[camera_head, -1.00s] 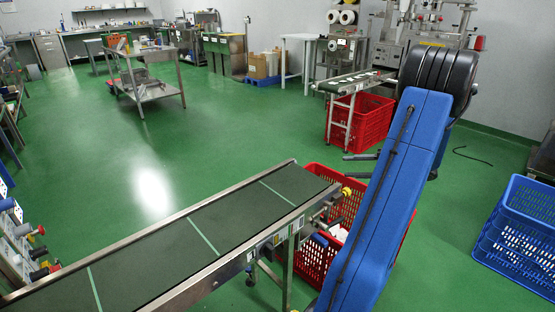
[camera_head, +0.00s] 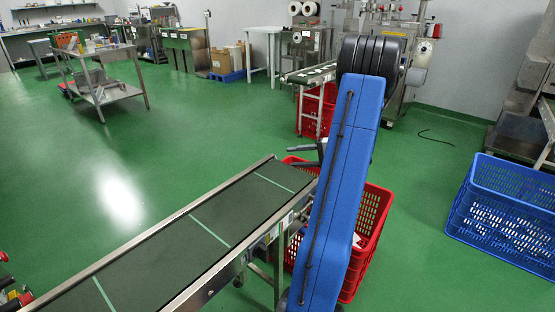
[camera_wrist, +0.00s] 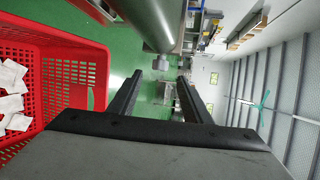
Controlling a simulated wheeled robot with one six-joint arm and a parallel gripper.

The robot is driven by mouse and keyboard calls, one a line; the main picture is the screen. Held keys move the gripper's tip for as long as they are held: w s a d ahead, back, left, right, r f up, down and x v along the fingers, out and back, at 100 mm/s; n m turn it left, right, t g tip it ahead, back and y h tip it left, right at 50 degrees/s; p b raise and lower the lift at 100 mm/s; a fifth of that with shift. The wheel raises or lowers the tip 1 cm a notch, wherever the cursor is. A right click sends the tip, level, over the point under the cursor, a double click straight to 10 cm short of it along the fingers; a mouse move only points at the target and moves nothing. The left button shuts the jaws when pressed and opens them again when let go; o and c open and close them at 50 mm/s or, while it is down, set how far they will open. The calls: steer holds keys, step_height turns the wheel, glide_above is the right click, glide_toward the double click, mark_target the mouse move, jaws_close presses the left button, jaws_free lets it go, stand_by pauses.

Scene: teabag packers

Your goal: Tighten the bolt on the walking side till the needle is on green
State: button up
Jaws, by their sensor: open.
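The near conveyor (camera_head: 190,232) has a dark green belt with pale stripes and runs from bottom left to the middle. Its right end, with small side fittings, is partly hidden behind my blue arm. My gripper shows only in part as dark fingers (camera_head: 307,151) beyond that end. In the wrist view my gripper (camera_wrist: 160,76) is open and empty. A small grey round piece (camera_wrist: 160,62), perhaps a bolt head, shows between and beyond its fingertips, by a large grey cylinder (camera_wrist: 150,18). I cannot make out a needle or green mark.
A red crate (camera_head: 372,225) with white packets stands below the conveyor end and shows at left in the wrist view (camera_wrist: 92,50). A blue crate (camera_head: 500,245) stands at right. Packing machines and a second conveyor (camera_head: 310,76) are behind.

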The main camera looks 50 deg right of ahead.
steer(key=x, duration=0.8)
steer(key=c, duration=1)
